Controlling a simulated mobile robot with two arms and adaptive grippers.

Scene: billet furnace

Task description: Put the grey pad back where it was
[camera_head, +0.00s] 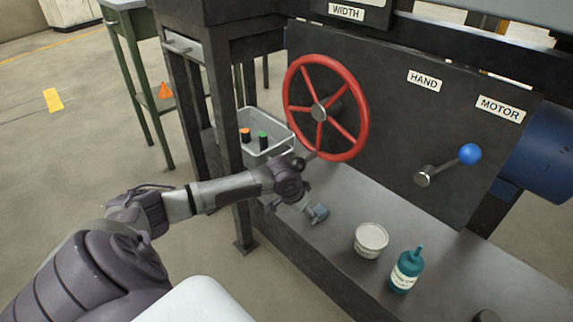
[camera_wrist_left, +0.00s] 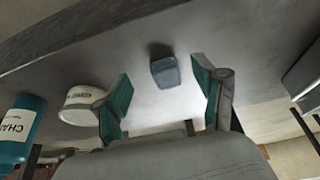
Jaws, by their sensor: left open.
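The grey pad (camera_wrist_left: 165,72) is a small blue-grey block with rounded edges. In the left wrist view it lies on the bench ledge (camera_wrist_left: 100,40), beyond and between my left gripper's fingertips. My left gripper (camera_wrist_left: 160,88) is open, with its teal-faced fingers spread and nothing held. In the head view, my left gripper (camera_head: 295,208) is low over the ledge, below the red handwheel and left of the white tub. My right gripper is not in view.
A white tub (camera_head: 371,240) and a teal bottle (camera_head: 406,271) stand on the ledge to the right. A red handwheel (camera_head: 362,112) and a blue-knobbed lever (camera_head: 469,154) project from the panel. A grey bin (camera_head: 270,150) holds orange- and green-topped items behind my arm.

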